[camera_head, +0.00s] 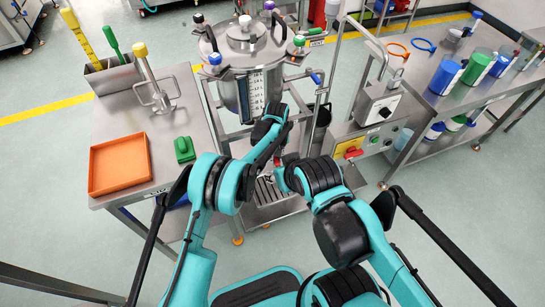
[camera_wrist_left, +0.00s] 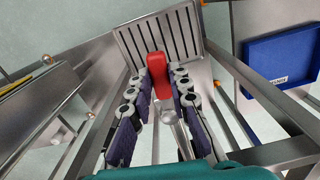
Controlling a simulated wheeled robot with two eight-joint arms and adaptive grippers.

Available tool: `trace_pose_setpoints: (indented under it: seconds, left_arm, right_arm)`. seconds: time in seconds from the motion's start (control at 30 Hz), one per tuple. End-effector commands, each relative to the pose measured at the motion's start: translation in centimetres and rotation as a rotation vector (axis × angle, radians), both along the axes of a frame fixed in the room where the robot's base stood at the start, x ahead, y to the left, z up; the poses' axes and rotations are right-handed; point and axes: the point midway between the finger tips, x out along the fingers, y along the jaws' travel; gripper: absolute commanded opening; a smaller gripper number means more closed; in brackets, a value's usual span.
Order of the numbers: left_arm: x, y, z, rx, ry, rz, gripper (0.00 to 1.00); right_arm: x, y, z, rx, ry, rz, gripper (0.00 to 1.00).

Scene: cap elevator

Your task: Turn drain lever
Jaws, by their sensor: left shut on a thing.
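The drain lever (camera_wrist_left: 157,76) has a red handle, and it shows in the left wrist view above a slatted metal grate. The fingers of my left gripper (camera_wrist_left: 164,78) lie along both sides of the red handle and are shut on it. In the head view my left gripper (camera_head: 277,162) is low in front of the steel tank (camera_head: 245,60), mostly covered by my arms. A bit of red shows there. My right arm reaches in beside it, but its gripper is hidden.
A steel table at the left holds an orange tray (camera_head: 120,164) and a green block (camera_head: 184,149). A control box (camera_head: 382,105) stands right of the tank. A blue tray (camera_wrist_left: 282,58) shows in the left wrist view. Metal frame bars surround my left gripper.

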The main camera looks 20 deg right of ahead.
Motion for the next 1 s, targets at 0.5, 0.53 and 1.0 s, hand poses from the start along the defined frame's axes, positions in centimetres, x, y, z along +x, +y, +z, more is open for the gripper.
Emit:
trace_pose_setpoints:
  seconds: [0.5,0.53,1.0]
  left_arm:
    - [-0.07,-0.78,-0.09,0.000,0.001,0.121,0.00]
    - [-0.07,-0.78,-0.09,0.000,0.001,0.121,0.00]
    - [-0.06,-0.80,-0.06,0.000,0.000,0.120,0.40]
  right_arm:
    - [0.00,0.00,-0.01,0.000,0.000,0.000,0.40]
    - [0.00,0.00,-0.01,0.000,0.000,0.000,0.40]
    - [0.01,0.00,-0.01,0.000,0.000,0.000,0.40]
